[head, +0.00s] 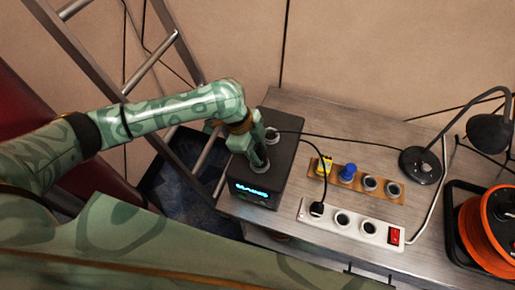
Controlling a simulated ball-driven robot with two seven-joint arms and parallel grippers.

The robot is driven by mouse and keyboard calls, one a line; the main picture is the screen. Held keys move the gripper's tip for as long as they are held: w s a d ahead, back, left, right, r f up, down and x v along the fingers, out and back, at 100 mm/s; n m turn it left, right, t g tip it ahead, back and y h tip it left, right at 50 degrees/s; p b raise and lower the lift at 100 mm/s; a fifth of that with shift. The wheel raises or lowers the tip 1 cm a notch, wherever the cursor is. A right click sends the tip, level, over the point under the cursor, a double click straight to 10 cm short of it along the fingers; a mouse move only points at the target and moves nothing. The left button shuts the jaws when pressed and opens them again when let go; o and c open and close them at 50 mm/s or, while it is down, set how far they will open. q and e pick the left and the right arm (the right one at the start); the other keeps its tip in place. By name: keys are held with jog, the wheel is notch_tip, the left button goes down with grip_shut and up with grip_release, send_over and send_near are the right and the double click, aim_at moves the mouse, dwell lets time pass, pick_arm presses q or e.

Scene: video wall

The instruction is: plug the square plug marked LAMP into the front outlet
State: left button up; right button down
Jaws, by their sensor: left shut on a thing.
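My left gripper (258,156) reaches down over the top of a black box (285,165) with a lit blue display. It is shut on a plug at the front outlet (261,168), a round ring in the box's top. The plug is nearly all hidden by the fingers; its shape, its LAMP mark and how deep it sits cannot be told. A second round outlet (272,133) shows behind it. A thin black cable runs from near the gripper right to the desk lamp (420,166). My right gripper is not in view.
A white power strip (356,224) has a black plug (317,209) and a red switch. An orange cable reel (487,235) stands right; a ladder (143,75) leans left.

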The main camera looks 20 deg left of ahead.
pick_arm(q)
jog(key=shift+f+b, duration=0.35)
jog(key=shift+f, duration=0.4)
jog(key=o, duration=1.6)
jog(key=shift+c, duration=0.2)
jog(key=shift+r, duration=0.1)
notch_tip(320, 180, up, 6)
jog(key=p, duration=0.7)
jog(key=shift+p, duration=0.35)
